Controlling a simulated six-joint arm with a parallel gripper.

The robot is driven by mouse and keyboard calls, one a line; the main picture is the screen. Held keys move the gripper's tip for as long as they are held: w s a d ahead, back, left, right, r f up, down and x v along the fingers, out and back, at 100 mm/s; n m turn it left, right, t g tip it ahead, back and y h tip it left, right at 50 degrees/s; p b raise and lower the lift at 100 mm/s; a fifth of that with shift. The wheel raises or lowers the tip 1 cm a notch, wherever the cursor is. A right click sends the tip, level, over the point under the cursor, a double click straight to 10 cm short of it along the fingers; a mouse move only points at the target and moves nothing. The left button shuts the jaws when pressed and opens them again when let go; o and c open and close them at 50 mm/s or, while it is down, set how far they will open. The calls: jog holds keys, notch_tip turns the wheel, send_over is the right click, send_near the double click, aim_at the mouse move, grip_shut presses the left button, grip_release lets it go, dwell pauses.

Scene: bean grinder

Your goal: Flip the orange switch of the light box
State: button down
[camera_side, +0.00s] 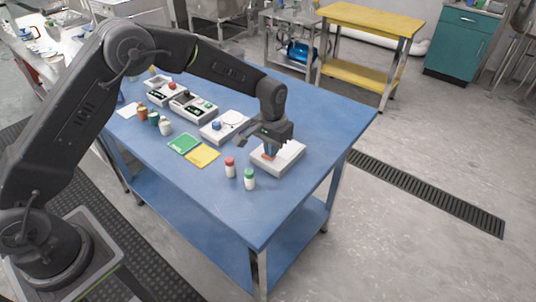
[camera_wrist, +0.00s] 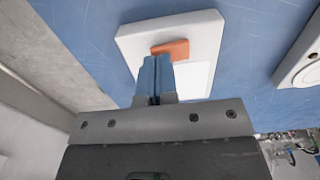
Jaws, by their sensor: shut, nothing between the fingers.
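The light box (camera_side: 285,160) is a flat white box on the blue table, near its right end in the side view. In the wrist view the light box (camera_wrist: 208,35) lies beyond my fingers, with a pale panel on its top. Its orange switch (camera_wrist: 171,49) shows right at my fingertips; I cannot tell whether they touch it. In the side view the orange switch (camera_side: 269,155) is a small patch under my gripper (camera_side: 268,150). My gripper (camera_wrist: 155,58) points down over the box with its two blue fingers closed together and nothing between them.
A white device with a round plate (camera_side: 228,124) stands left of the light box. Red-capped (camera_side: 230,167) and green-capped (camera_side: 249,179) bottles stand in front. Green (camera_side: 185,143) and yellow (camera_side: 204,155) pads lie further left. The blue table (camera_side: 310,190) is clear towards its right edge.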

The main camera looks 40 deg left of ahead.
jog(key=shift+f, duration=0.6)
dwell(0.3)
jog(key=shift+r, duration=3.55)
jog(key=shift+r, duration=0.25)
jog(key=s+a+r+t, duration=0.3)
jog(key=s+a+r, duration=0.1)
jog(key=s+r, duration=1.1)
jog(key=s+a+r+t, duration=0.1)
jog(key=s+a+t, duration=0.1)
jog(key=s, duration=1.4)
jog(key=shift+s+a+r+t, duration=0.2)
jog(key=shift+s+a+t, duration=0.1)
jog(key=shift+a, duration=0.1)
